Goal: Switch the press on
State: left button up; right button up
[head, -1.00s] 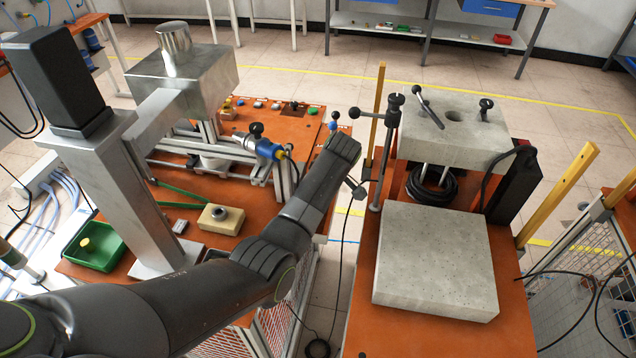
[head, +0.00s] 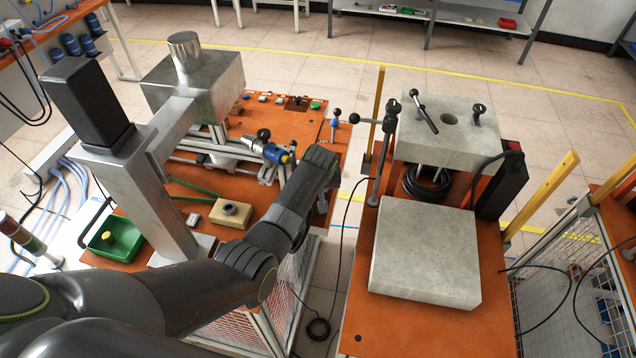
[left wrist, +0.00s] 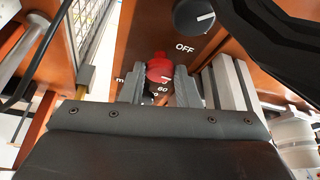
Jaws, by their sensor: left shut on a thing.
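The press (head: 190,75), a metal block with a cylinder on a grey column, stands on the left orange table. My left arm reaches past it to that table's right side, and its fingertips are hidden in the head view. In the left wrist view my left gripper (left wrist: 159,88) is shut on a red-topped knob (left wrist: 158,68), between its two grey fingers. Numbers, including 60, show just below the red part. A black dial (left wrist: 193,16) with a white mark sits above right on the orange panel, beside the word OFF. My right gripper is not in view.
A blue-and-yellow fitting (head: 272,153) stands close to my left forearm. A green tray (head: 122,246) and a beige block (head: 231,214) lie on the left table. A grey slab (head: 425,250) covers much of the right table. A floor gap with a black cable separates the tables.

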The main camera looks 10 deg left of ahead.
pick_arm(q)
jog(key=shift+r, duration=0.1)
dwell(0.4)
jog(key=o, duration=1)
jog(key=shift+c, duration=0.2)
jog(key=v, duration=0.7)
jog(key=shift+r+b, duration=0.15)
jog(key=shift+b, duration=0.25)
jog(key=shift+s, duration=0.15)
